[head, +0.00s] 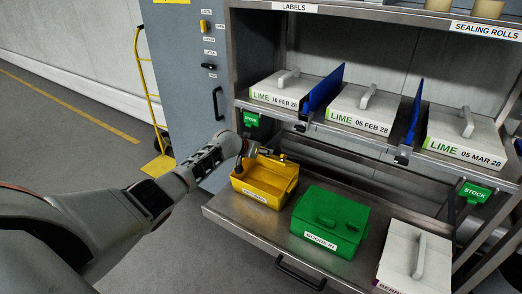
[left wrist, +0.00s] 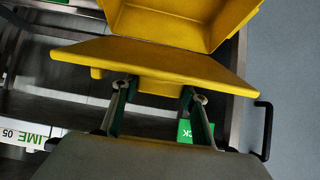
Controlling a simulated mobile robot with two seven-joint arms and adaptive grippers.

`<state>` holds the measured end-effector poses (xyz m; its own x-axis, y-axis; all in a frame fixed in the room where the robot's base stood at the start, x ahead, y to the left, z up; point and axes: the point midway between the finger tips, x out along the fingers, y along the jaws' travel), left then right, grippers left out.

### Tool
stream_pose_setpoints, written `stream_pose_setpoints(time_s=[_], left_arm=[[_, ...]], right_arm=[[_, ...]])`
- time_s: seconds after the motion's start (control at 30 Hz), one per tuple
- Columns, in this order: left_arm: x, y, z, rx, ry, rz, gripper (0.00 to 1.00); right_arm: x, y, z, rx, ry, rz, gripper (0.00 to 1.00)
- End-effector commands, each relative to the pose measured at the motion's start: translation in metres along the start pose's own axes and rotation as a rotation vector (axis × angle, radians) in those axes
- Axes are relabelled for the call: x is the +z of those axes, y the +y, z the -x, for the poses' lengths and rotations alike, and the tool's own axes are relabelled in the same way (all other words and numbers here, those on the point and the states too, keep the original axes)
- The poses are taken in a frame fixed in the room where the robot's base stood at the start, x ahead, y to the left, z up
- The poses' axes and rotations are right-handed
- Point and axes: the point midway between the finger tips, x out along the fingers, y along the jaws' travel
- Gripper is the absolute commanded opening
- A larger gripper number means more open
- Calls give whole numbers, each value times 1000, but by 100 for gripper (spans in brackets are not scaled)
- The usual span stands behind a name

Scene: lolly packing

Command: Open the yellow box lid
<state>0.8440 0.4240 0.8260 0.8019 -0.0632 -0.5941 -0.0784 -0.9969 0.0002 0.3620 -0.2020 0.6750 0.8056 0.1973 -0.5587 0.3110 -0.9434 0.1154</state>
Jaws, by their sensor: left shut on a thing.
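The yellow box (head: 258,196) stands on the metal shelf, left of the green box, with its open inside facing up. Its inside (left wrist: 180,22) also shows at the top of the left wrist view. The yellow lid (left wrist: 150,62) is swung up from the box and stands at an angle to it. My left gripper (left wrist: 155,92) is shut on the lid's handle (left wrist: 160,87). In the head view the left gripper (head: 258,151) is over the box's back edge, and the lid is mostly hidden there. My right gripper is in neither view.
A green box (head: 329,220) with its lid down stands to the right, then a white box (head: 413,258). White lime boxes (head: 280,88) fill the shelf above, with blue dividers (head: 324,86) between them. A grey cabinet (head: 185,75) stands behind left.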

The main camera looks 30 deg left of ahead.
Motion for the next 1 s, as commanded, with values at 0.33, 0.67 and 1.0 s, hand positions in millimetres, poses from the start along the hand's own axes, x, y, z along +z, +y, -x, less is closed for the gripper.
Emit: stream_pose_setpoints(time_s=[0.33,0.67,1.0], left_arm=[[-2,0,0,0,3,1,5],[-1,0,0,0,2,1,61],[0,0,5,1,1,-1,61]], right_arm=[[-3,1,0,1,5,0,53],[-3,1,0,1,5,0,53],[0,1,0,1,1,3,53]])
